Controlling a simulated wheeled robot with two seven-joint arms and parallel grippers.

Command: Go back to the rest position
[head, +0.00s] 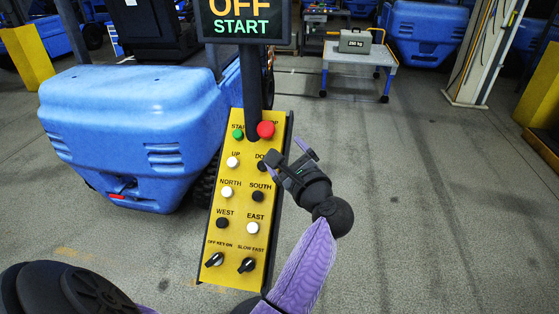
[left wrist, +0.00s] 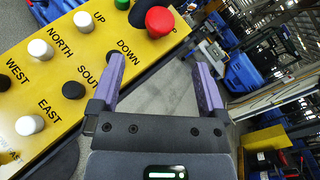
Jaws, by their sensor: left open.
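My left gripper (head: 291,154) is open and empty beside the right edge of a yellow control panel (head: 235,268), near its DOWN button (head: 262,166). In the left wrist view its two purple fingers (left wrist: 160,66) stand wide apart. The left finger overlaps the panel's edge near the DOWN button; I cannot tell whether it touches. The panel carries a red stop button (head: 266,130), a green start button (head: 238,134), white and black direction buttons and two rotary switches. A display (head: 240,28) above it reads OFF and START. My right gripper is not in view.
A large blue machine (head: 125,130) stands left of the panel. A small table (head: 359,65) bears a grey 250 kg weight (head: 355,41) at the back. A light upright column (head: 484,55) and a yellow barrier (head: 543,100) stand at right. Floor right of the panel is clear.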

